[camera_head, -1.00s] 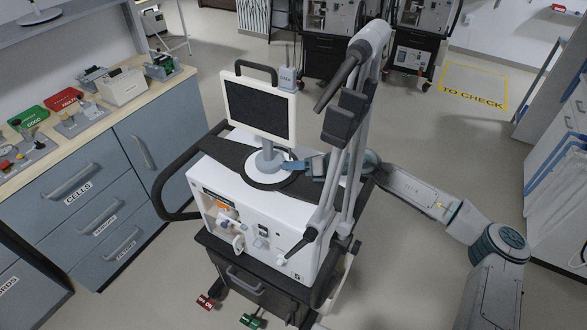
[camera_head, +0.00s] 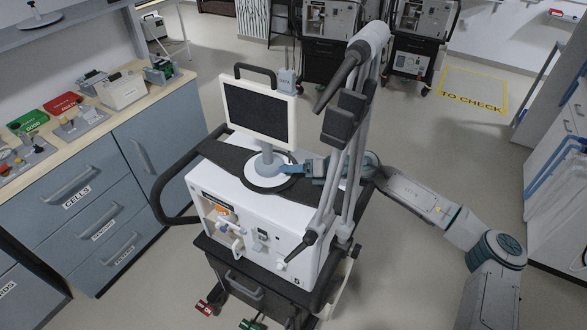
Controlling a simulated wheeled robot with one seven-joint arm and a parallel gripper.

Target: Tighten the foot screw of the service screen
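The service screen (camera_head: 259,110) has a dark face in a white frame with a black handle on top. It stands on a grey stem and a round light foot (camera_head: 267,177) on top of the white ventilator (camera_head: 262,217). My gripper (camera_head: 287,170) reaches in from the right, low beside the foot, with a blue part at its tip close to the stem. The foot screw itself is too small or hidden to make out. I cannot tell whether the fingers are open or shut, or whether they touch the foot.
A grey jointed support arm (camera_head: 350,120) rises in front of my arm on the ventilator's right. A black cart rail (camera_head: 172,180) curves out at left. A workbench (camera_head: 130,140) with drawers and trays stands at left. Open floor lies at right behind my arm.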

